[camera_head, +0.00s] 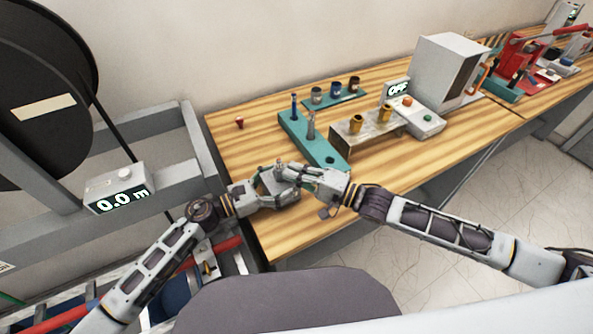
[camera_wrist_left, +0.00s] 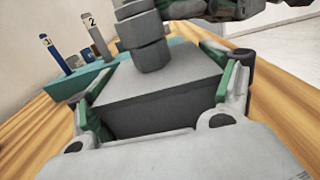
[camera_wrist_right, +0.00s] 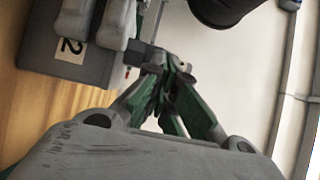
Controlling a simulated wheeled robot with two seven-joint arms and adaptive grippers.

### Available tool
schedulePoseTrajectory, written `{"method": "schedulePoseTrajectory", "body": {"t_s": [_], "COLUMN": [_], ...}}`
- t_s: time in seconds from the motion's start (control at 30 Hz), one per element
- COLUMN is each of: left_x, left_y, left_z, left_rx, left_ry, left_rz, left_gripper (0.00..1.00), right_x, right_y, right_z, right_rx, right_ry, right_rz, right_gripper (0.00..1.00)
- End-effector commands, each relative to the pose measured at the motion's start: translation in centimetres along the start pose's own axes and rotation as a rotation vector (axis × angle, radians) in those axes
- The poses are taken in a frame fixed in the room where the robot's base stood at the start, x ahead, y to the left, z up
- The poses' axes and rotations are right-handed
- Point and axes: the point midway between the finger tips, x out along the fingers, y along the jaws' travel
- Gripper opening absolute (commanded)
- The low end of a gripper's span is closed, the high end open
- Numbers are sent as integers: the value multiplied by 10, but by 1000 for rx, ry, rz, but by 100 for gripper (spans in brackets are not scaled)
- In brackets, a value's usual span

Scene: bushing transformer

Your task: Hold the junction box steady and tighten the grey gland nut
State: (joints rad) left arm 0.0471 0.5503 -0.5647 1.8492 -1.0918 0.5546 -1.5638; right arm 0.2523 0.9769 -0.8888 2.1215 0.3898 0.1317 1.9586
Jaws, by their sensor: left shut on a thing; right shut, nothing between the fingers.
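The grey junction box (camera_wrist_left: 150,85) is between the green-padded fingers of my left gripper (camera_head: 279,182), which is shut on it above the front of the wooden table. The grey gland nut (camera_wrist_left: 152,55) stands up from the top of the box in the left wrist view. In the head view, the grippers largely hide the box and nut. My right gripper (camera_head: 291,170) is shut and empty, close beside the left one. Its closed green fingers (camera_wrist_right: 172,72) show in the right wrist view; whether they touch the nut I cannot tell.
A teal rack (camera_head: 297,130) behind the grippers holds a blue and a grey upright tool. A teal tray (camera_head: 336,99) carries small cylinders. A block with brass-coloured pieces (camera_head: 352,141), an OFF-display unit (camera_head: 415,119) and a grey cabinet (camera_head: 441,70) stand right. The table's front left is clear.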

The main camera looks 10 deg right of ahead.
Motion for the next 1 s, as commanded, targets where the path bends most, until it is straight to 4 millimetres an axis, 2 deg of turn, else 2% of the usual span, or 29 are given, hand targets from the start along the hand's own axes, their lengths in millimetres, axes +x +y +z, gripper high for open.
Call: {"method": "schedulePoseTrajectory", "body": {"t_s": [1.0], "left_x": [2], "left_y": [-6], "left_z": [-1], "left_rx": [0], "left_ry": [0], "left_rz": [-12], "left_gripper": [49], "right_x": [5], "right_y": [-5], "right_z": [10], "right_rx": [3], "right_ry": [62], "right_rz": [-17], "right_gripper": [0]}}
